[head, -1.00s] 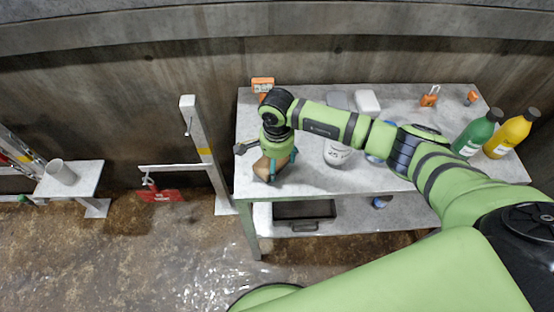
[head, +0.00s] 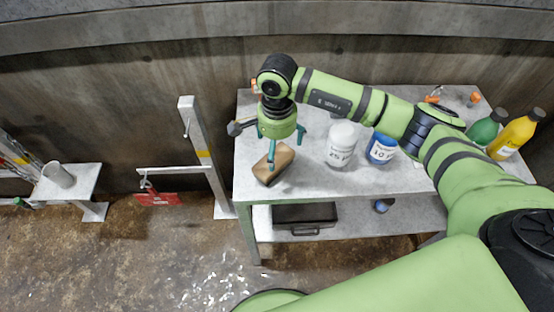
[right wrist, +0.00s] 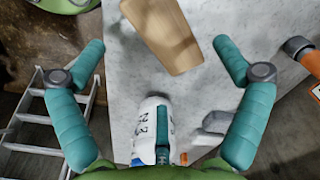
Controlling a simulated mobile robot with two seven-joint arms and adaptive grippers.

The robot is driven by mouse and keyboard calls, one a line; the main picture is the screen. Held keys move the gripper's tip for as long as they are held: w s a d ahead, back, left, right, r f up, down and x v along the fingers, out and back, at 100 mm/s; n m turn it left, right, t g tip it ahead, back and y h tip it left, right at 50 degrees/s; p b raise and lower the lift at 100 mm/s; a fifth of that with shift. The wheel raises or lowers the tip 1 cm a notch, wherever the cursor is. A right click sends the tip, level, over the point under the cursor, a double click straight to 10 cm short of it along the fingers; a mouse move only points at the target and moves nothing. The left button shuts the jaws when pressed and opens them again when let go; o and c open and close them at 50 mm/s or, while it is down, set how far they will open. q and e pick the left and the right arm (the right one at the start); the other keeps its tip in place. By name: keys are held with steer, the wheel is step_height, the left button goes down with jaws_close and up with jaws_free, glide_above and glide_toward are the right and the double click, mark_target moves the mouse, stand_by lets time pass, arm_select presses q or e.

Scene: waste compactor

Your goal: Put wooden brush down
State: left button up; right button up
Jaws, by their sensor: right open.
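The wooden brush (head: 274,166) lies on the grey table (head: 252,187), near its front left corner. It shows as a tan wooden block in the right wrist view (right wrist: 165,38). My right gripper (head: 285,150) is above the brush and apart from it. In the right wrist view its two teal fingers are spread wide (right wrist: 160,46), with the brush in the gap beyond and nothing held between them. My left gripper does not show.
A white container (head: 341,146) and a blue one (head: 381,148) stand right of the brush. A green bottle (head: 484,130) and a yellow bottle (head: 515,135) stand at the table's right end. A dark tool head (head: 236,128) sits at the left edge.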

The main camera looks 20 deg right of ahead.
mark_target(277, 161)
steer(key=shift+r+b, duration=0.45)
steer(key=shift+r, duration=1.8)
